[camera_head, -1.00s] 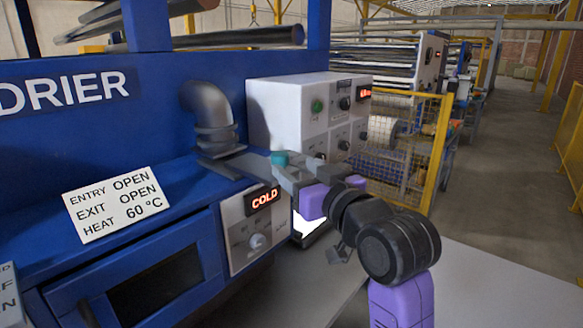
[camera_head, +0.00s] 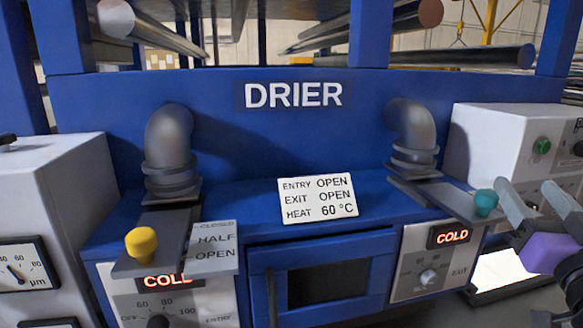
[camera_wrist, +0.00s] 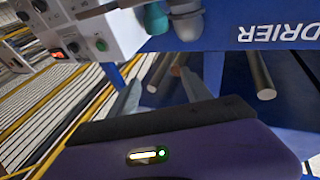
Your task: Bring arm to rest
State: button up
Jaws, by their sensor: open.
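My gripper (camera_head: 526,190) is at the right edge of the head view, with its fingers apart and nothing between them. Its left fingertip is close to the teal knob (camera_head: 486,203) on the drier's exit slide; I cannot tell the exact gap. In the wrist view the open fingers (camera_wrist: 160,84) point toward the drier, with the teal knob (camera_wrist: 155,18) beyond them. Most of my arm is outside the head view.
The blue drier (camera_head: 335,255) fills the middle, with a yellow knob (camera_head: 141,242) at the entry. A sign card (camera_head: 317,198) reads entry open, exit open, heat 60 °C. Both displays read COLD. A white control box (camera_head: 495,140) stands at the right, a grey gauge cabinet (camera_head: 55,190) at the left.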

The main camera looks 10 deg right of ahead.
jog(key=s+a+f+y, duration=0.1)
jog(key=s+a+f, duration=0.3)
jog(key=f, duration=0.3)
jog(key=s+a+f+n+y, duration=0.1)
jog(key=s+a+f, duration=0.2)
jog(key=a+f, duration=0.25)
jog(key=s+a+f, duration=0.4)
jog(key=f, duration=0.3)
jog(key=s+a+f+n+g+y, duration=0.1)
jog(key=s+a+f+g+y, duration=0.1)
jog(key=s+f, duration=0.5)
jog(key=s+a+f+n+g+y, duration=0.2)
jog(key=s+a+f, duration=0.4)
jog(key=s, duration=0.6)
jog(key=shift+s+a+f+n+y, duration=0.35)
jog(key=shift+f+y, duration=0.2)
jog(key=shift+y, duration=0.35)
jog(key=shift+w, duration=0.1)
